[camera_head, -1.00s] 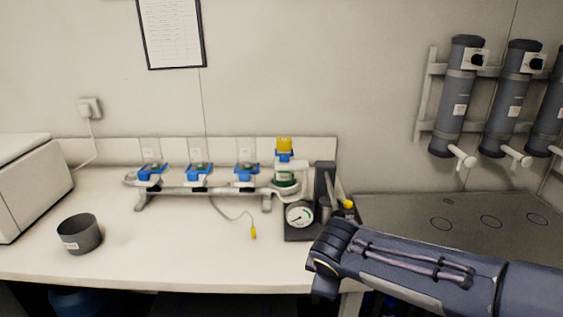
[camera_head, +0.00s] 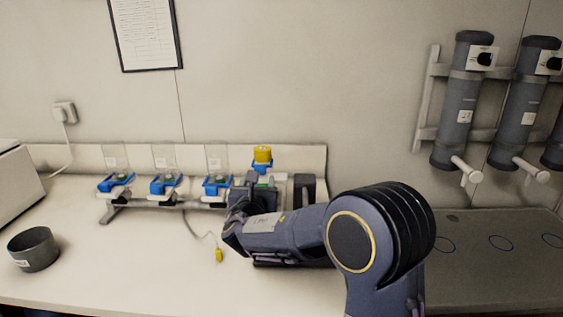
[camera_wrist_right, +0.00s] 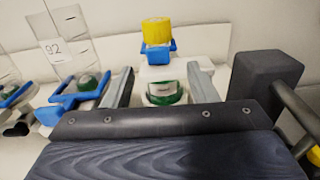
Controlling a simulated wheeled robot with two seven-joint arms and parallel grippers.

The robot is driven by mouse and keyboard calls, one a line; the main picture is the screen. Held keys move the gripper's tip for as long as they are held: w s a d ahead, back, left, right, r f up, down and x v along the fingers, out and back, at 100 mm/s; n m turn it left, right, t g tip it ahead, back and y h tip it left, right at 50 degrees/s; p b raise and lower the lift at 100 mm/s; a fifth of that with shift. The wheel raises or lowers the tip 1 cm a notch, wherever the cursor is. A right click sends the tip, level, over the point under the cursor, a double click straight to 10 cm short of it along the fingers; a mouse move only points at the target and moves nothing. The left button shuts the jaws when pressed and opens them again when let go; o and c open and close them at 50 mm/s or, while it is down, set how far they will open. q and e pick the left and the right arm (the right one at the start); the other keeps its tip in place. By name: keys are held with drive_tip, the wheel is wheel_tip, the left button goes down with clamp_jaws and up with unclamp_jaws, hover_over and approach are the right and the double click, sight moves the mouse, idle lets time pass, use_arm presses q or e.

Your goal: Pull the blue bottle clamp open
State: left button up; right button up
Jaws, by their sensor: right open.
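The blue bottle clamp (camera_head: 262,166) sits just below the yellow cap (camera_head: 262,154) of a bottle at the right end of the filter rack. In the right wrist view the clamp (camera_wrist_right: 158,50) is straight ahead, under the yellow cap (camera_wrist_right: 157,31), with the pale bottle and its green part (camera_wrist_right: 165,92) below. My right gripper (camera_wrist_right: 160,80) is open, one finger on each side of the bottle in the picture, with the clamp beyond the tips. I cannot tell whether it touches anything. In the head view my right gripper (camera_head: 262,188) hides most of the bottle. My left gripper is not in view.
Several clear funnels with blue clamps (camera_head: 167,184) stand left on the rack. A dark block (camera_wrist_right: 268,80) stands close on the right.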

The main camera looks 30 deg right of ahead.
sight(260, 168)
drive_tip(key=shift+n, duration=0.3)
drive_tip(key=x, duration=0.2)
drive_tip(key=p+x, duration=0.1)
drive_tip(key=x, duration=0.5)
drive_tip(key=shift+w+r, duration=0.2)
drive_tip(key=shift+r, duration=0.1)
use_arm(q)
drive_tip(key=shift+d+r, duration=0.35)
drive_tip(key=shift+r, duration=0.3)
